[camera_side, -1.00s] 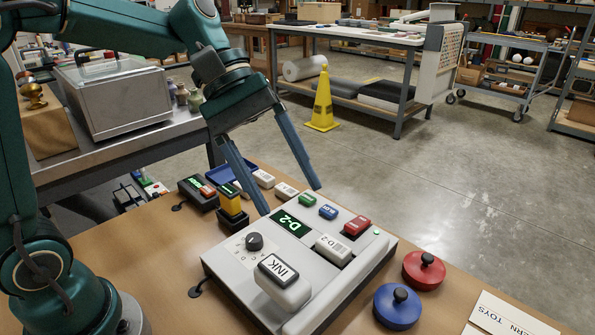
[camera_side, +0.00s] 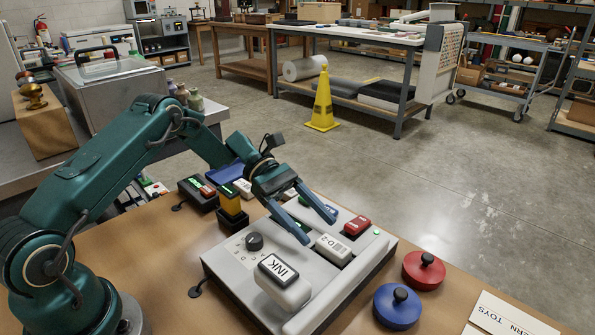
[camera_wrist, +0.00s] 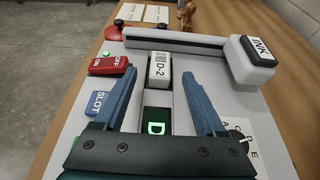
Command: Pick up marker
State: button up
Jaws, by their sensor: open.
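A white block labelled D-2 (camera_side: 333,249) sits in a slot of the grey machine (camera_side: 222,272); it may be the marker, but no label says so. It also shows in the wrist view (camera_wrist: 160,70), between and just beyond my fingertips. My gripper (camera_side: 321,230) is open and empty, low over the machine with its fingers pointing towards the D-2 block. In the wrist view my gripper (camera_wrist: 158,76) has one blue finger on each side of the block's line. I cannot tell the exact height.
A red switch (camera_side: 357,227), a blue SLOT button (camera_wrist: 98,103) and a dial (camera_side: 254,241) are close by. Red (camera_side: 424,270) and blue (camera_side: 397,306) knobbed discs lie to the right.

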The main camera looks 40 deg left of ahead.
aim_at(330, 242)
jog(key=shift+x, duration=2.2)
jog(key=shift+c, duration=0.3)
grip_shut()
